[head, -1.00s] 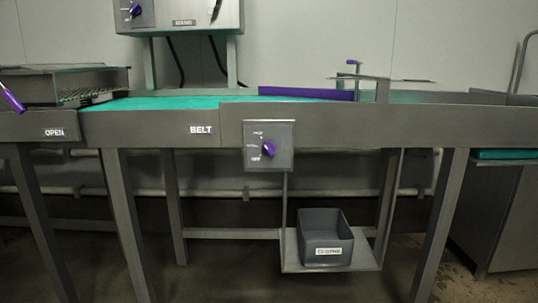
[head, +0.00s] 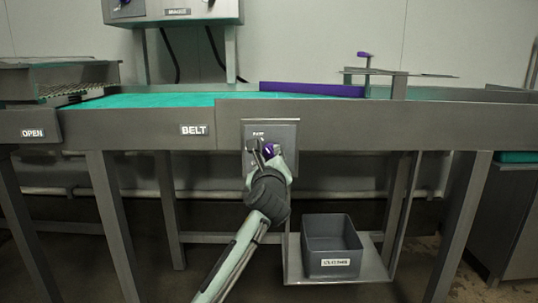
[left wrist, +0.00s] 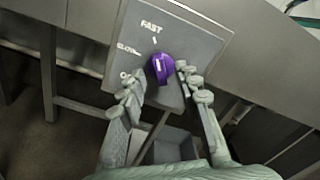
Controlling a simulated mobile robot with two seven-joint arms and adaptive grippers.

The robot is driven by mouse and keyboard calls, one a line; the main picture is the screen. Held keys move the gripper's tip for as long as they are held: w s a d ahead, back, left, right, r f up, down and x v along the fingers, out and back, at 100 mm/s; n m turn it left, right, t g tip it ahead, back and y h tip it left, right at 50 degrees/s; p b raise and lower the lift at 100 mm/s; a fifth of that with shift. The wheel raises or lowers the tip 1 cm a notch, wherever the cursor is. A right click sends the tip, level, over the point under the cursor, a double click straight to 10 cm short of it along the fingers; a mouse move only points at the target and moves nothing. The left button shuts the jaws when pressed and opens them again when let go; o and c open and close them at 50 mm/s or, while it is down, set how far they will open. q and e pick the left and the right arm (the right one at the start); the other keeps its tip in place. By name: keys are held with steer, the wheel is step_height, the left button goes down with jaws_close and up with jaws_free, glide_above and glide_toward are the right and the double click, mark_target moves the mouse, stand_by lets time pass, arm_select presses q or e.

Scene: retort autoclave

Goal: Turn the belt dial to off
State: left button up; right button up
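The purple belt dial (head: 271,150) sits on a grey square plate (head: 289,130) on the front beam, right of the BELT label (head: 194,130). In the left wrist view, the dial (left wrist: 160,68) shows a short white mark on its face; FAST is printed above it and SLOW to its left. My left gripper (head: 264,152) is at the plate, partly covering the dial. In the left wrist view its open fingers (left wrist: 155,80) are on either side of the dial's lower part; I cannot tell whether they touch it. My right gripper is out of view.
A dark bin (head: 332,263) stands on a low shelf (head: 375,268) below the dial, right of my left forearm. The green belt (head: 160,100) runs above the beam. Table legs stand at both sides. A control box (head: 172,10) is above the belt.

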mark_target(270, 152)
arm_select(q)
steer(key=shift+w, duration=1.45)
jaws_close()
